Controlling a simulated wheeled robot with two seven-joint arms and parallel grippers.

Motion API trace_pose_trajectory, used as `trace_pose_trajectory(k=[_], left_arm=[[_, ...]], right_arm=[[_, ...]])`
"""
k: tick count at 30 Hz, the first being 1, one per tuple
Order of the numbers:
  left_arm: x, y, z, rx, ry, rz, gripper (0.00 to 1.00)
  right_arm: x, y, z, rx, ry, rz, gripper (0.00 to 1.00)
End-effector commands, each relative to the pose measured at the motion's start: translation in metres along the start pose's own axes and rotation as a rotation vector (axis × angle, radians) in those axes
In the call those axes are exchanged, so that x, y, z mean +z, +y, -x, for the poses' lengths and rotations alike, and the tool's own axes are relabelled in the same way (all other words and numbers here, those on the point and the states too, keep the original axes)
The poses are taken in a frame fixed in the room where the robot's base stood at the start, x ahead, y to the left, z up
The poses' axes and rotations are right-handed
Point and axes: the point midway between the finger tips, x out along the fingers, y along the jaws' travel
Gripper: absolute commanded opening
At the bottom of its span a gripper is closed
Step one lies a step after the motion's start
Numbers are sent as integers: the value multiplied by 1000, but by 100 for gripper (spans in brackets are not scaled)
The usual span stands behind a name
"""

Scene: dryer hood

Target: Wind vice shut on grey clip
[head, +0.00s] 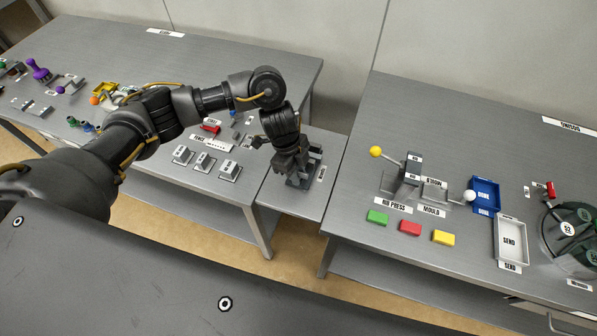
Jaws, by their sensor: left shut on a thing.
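A dark grey vice (302,181) stands on the small low table between the two larger benches, partly covered by my left gripper. My left gripper (291,172) reaches down over the vice from the left bench side. It is shut at the vice, apparently on its handle, but the fingers and wrist hide the grip itself. I cannot make out the grey clip in or near the vice jaws. My right gripper is not in view.
The left bench holds three grey labelled blocks (204,162), a red item (209,127) and purple items (37,70). The right bench holds a lever press (411,170), coloured blocks, a blue tray (486,194) and a white tray (510,241). A gap separates the benches at the front.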

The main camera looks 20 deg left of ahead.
Motion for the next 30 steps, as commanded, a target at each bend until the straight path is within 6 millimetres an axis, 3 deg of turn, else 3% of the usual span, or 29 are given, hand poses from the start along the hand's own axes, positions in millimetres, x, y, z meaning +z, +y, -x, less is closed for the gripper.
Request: trace_pose_trajectory(k=[10, 17, 25, 30], left_arm=[[0, 0, 0, 14, -2, -62, 0], [2, -1, 0, 61, -4, -246, 0], [2, 0, -1, 66, -4, -260, 0], [2, -1, -2, 105, -6, -409, 0]], right_arm=[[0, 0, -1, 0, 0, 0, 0], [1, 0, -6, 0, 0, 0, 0], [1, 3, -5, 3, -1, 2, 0], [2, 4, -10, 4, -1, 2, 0]])
